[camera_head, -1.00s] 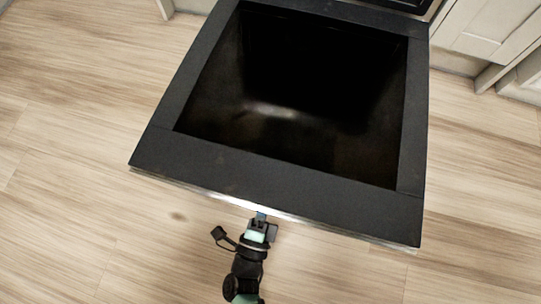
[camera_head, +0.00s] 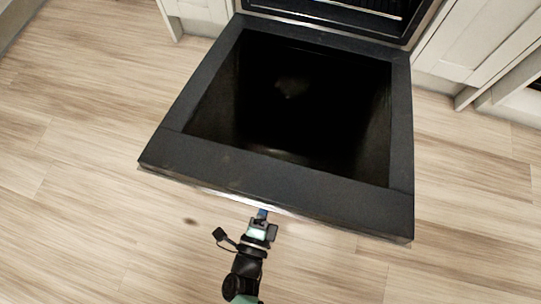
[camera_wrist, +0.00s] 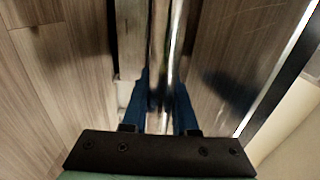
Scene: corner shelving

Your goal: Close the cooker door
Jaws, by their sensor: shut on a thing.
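The cooker door (camera_head: 285,168) is folded down open in the head view, a dark frame around a black glass panel. Its hinge side meets the cooker (camera_head: 330,22) at the top of the picture. My gripper (camera_head: 262,214) is at the middle of the door's outer edge. In the wrist view, the blue fingers of my gripper (camera_wrist: 162,95) are on either side of a shiny metal bar, the door handle (camera_wrist: 168,50), and are shut on it. The part of the handle between the fingertips is partly hidden.
Pale cabinets stand to the right (camera_head: 475,45) and left (camera_head: 200,12) of the cooker. A rack shows inside the cooker. The wood floor (camera_head: 80,110) is clear on both sides of the door.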

